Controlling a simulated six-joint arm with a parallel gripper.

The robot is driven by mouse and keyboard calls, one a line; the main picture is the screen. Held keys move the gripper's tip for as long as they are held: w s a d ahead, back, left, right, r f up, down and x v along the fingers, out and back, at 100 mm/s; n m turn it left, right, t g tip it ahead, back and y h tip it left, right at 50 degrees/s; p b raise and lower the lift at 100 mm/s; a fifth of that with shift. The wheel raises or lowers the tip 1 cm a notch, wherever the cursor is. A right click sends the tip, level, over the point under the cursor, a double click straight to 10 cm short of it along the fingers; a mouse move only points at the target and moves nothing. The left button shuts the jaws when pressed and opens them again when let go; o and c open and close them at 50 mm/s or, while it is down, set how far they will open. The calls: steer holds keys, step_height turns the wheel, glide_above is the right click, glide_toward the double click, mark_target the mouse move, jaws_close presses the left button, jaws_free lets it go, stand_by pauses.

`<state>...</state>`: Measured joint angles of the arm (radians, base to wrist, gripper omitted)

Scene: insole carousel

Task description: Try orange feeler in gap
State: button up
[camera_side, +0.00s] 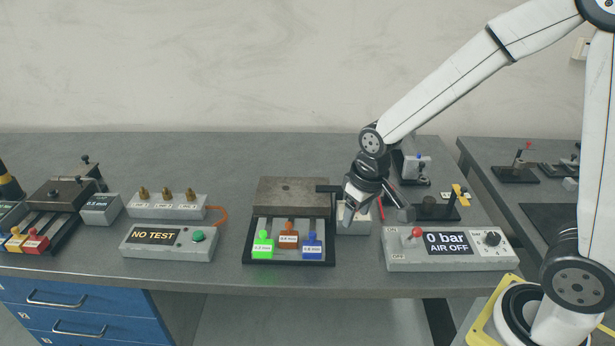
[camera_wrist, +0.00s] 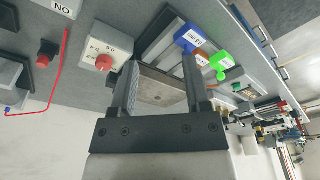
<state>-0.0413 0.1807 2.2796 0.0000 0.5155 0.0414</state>
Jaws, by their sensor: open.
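The orange feeler (camera_side: 288,239) sits in a black rack (camera_side: 290,262) between a green feeler (camera_side: 263,248) and a blue feeler (camera_side: 312,249). In the wrist view it is a small brown-orange patch (camera_wrist: 200,52) partly hidden between the blue and green handles. A grey metal block (camera_side: 293,190) lies right behind the rack. I cannot make out the gap clearly. My gripper (camera_side: 350,212) is to the right of the rack and block, apart from the feelers. In the wrist view its fingers (camera_wrist: 160,64) are open, with nothing held between them.
A small grey box (camera_side: 353,224) stands beneath my gripper; the wrist view shows its red knob (camera_wrist: 104,62). An air panel (camera_side: 450,250) reading "0 bar AIR OFF" is at right. A "NO TEST" panel (camera_side: 168,240) and a brass-fitting block (camera_side: 166,207) stand left.

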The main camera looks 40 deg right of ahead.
steer(key=g, duration=0.2)
glide_above(288, 223)
steer(key=shift+f, duration=0.2)
steer(key=shift+f, duration=0.1)
steer(key=shift+f, duration=3.8)
steer(key=shift+d, duration=0.1)
jaws_close()
